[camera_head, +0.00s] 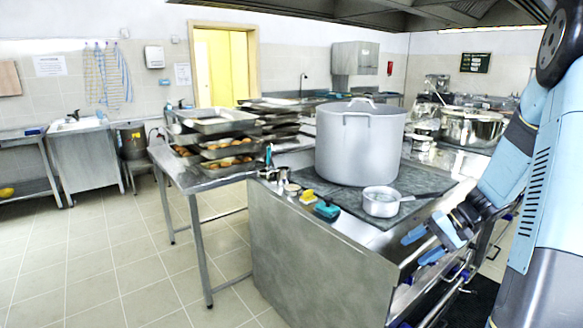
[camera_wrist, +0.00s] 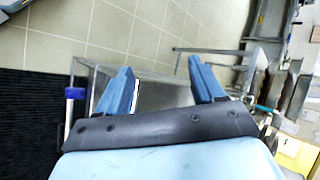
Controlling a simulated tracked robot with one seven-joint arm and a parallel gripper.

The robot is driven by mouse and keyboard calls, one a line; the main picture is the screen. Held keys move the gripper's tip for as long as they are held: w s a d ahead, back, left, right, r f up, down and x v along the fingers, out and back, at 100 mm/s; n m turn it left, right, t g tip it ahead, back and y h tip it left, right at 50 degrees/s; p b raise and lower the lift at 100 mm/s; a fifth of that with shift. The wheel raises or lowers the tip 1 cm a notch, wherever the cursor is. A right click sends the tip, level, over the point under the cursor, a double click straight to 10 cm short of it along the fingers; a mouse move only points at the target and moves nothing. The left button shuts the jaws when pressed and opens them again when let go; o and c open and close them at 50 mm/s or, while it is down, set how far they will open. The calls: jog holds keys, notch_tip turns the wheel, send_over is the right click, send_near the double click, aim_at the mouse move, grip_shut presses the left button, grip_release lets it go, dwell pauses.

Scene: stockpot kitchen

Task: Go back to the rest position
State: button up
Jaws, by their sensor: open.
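My gripper (camera_head: 424,244) is at the right of the head view, beside the right end of the steel counter (camera_head: 318,262). Its two blue fingers are apart, with nothing between them. In the wrist view the open gripper (camera_wrist: 165,85) shows both fingers spread, with a steel surface and floor tiles behind them. A small light-grey saucepan (camera_head: 381,203) stands on the dark counter top, a little to the left of and above my gripper in the picture. A large grey stockpot (camera_head: 359,145) with a lid stands behind it.
A teal object (camera_head: 327,211) and a yellow object (camera_head: 307,196) lie near the counter's front edge. Stacked trays (camera_head: 228,145) stand on a steel table to the left. Rails run along the counter's right side. Tiled floor (camera_head: 105,265) is clear at the left.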

jog(key=s+a+r+n+t+h, duration=0.1)
jog(key=s+a+r+h, duration=0.3)
jog(key=s+r, duration=0.6)
jog(key=s+a+r+n+t+h, duration=0.2)
jog(key=s+a+r+h, duration=0.3)
jog(key=s+r, duration=0.6)
jog(key=shift+a+t, duration=0.7)
jog(key=shift+a, duration=0.15)
jog(key=shift+s, duration=0.1)
